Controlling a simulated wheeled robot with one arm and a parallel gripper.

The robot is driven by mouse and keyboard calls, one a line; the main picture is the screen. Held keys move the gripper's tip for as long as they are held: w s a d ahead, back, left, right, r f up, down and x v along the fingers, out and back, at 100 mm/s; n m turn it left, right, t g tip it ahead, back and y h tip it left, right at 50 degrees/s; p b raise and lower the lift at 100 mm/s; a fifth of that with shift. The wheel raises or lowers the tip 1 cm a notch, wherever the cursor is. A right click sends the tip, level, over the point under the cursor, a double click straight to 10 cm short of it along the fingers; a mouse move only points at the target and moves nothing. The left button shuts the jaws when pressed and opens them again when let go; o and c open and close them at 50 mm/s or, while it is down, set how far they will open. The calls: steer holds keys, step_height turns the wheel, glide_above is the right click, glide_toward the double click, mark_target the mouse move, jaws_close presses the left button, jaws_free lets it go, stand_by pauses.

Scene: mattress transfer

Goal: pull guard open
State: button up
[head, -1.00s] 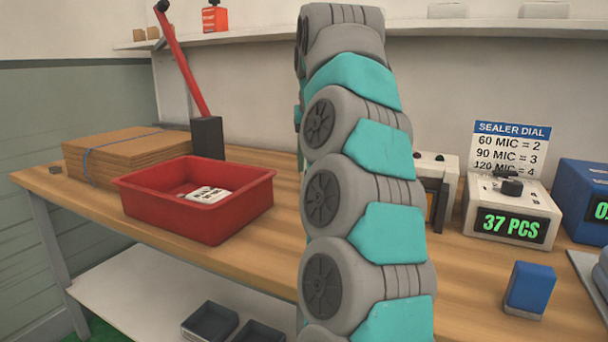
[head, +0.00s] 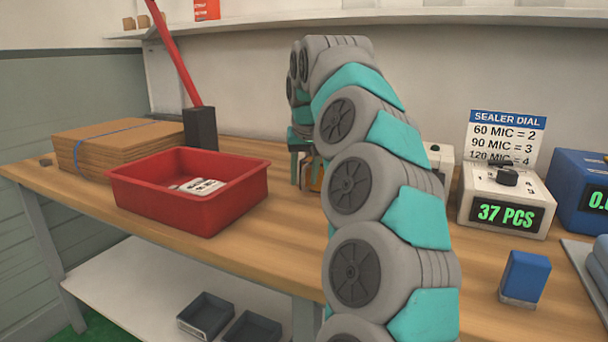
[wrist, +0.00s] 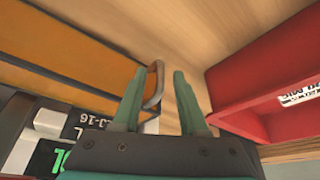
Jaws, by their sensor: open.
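The guard is an orange panel (wrist: 75,62) with a bent metal handle (wrist: 154,82), on the left of the wrist view. My gripper (wrist: 160,76) is open, and its two green fingers stand on either side of the handle in that view. The handle appears closer to the left finger; I cannot tell whether they touch. In the head view, a small orange part (head: 314,176) shows beside my arm, below my gripper (head: 300,148). My arm hides most of the machine there; its white corner (head: 441,160) shows to the right.
A red bin (head: 190,213) with white packets (head: 200,186) stands left of the arm on the wooden bench; its wall (wrist: 262,75) is close by in the wrist view. A stack of cardboard (head: 112,148), a counter reading 37 PCS (head: 505,208) and a blue block (head: 525,276) are also there.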

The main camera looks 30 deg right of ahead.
jaws_close()
stand_by(0.4)
stand_by(1.1)
